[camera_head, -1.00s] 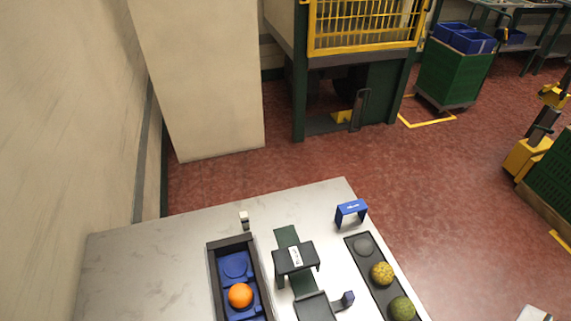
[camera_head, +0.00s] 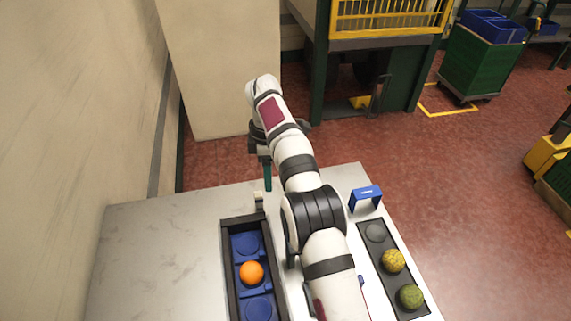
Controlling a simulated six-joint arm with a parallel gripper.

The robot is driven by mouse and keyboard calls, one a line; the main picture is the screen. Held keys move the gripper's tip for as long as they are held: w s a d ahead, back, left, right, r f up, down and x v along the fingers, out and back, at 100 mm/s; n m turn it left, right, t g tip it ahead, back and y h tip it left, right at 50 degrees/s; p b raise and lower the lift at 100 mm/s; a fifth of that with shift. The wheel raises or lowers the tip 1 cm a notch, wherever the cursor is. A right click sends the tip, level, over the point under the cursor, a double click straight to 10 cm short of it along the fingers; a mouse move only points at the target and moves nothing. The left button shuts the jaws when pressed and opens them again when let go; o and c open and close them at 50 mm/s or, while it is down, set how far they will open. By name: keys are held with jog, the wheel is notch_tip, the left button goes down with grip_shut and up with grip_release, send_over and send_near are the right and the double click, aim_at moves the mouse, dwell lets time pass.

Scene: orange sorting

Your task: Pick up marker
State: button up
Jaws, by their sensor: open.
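I cannot clearly make out a marker. My gripper (camera_head: 266,185) points down above the table's back edge, close to this object. A dark teal, finger-like part shows at its end. My arm hides most of the gripper, and no held thing can be made out.
The black tray (camera_head: 228,262) has blue holders and an orange (camera_head: 252,272).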

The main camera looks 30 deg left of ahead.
aim_at(258, 194)
jog(key=a+f, duration=0.1)
jog(key=s+a+f+n, duration=0.1)
jog(key=f+n, duration=0.1)
jog(key=shift+s+a+f, duration=0.25)
jog(key=shift+s+a, duration=0.05)
jog(key=shift+a, duration=0.1)
notch_tip(258, 194, down, 7)
jog(key=shift+r, duration=0.1)
grip_shut()
